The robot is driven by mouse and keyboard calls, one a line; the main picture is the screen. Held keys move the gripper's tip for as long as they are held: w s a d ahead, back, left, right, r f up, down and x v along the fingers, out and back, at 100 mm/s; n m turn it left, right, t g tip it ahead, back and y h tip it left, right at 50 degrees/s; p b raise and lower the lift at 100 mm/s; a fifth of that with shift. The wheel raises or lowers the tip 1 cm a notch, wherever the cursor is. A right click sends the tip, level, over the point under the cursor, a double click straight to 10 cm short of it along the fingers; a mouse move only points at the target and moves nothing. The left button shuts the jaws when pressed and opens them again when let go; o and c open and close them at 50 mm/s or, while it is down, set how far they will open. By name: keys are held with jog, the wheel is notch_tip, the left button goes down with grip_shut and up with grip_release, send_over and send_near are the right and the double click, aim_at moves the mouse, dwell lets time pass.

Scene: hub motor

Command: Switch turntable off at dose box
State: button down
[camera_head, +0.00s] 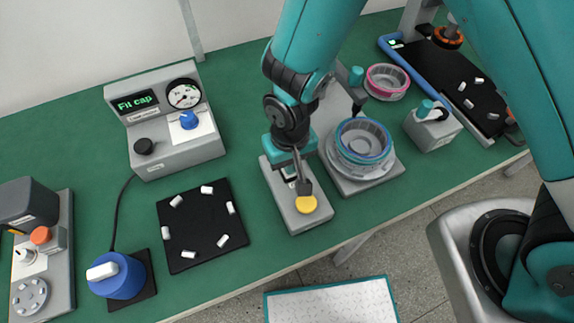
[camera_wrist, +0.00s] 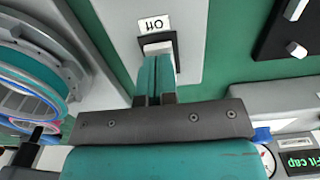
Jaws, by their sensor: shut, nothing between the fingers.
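The dose box (camera_head: 309,219) is a grey box with a yellow round button (camera_head: 305,204) on its near end, beside the turntable (camera_head: 371,183). In the wrist view a plate reading "Off" (camera_wrist: 153,24) shows upside down above a pale switch (camera_wrist: 158,47) in a dark frame. My gripper (camera_head: 289,172) is over the far part of the box. Its teal fingers (camera_wrist: 156,72) are together and empty, with their tips at the switch; whether they touch it I cannot tell.
A console (camera_head: 176,142) with a "Fit cap" screen and a gauge stands left. A black mat (camera_head: 200,226) holds several white pieces. A blue motor-like part (camera_head: 123,279) stands at front left. A pink ring (camera_head: 387,81) and a blue-edged conveyor (camera_head: 432,68) are at right.

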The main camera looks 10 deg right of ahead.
jog(key=shift+f+b, duration=0.45)
jog(key=shift+f, duration=0.15)
jog(key=shift+r, duration=0.15)
notch_tip(320, 180, up, 7)
jog(key=p, duration=0.6)
dwell(0.7)
jog(key=shift+r, duration=0.25)
jog(key=s+d+r+y, duration=0.1)
jog(key=d+r, duration=0.1)
jog(key=r, duration=0.5)
jog(key=d+r+y, duration=0.1)
jog(key=d+r, duration=0.1)
jog(key=r, duration=0.6)
jog(key=s+d+r+n+y, duration=0.2)
jog(key=s+d+r, duration=0.4)
jog(key=s+r, duration=0.3)
notch_tip(320, 180, up, 3)
jog(key=shift+s+f+n, duration=0.2)
jog(key=shift+n, duration=0.7)
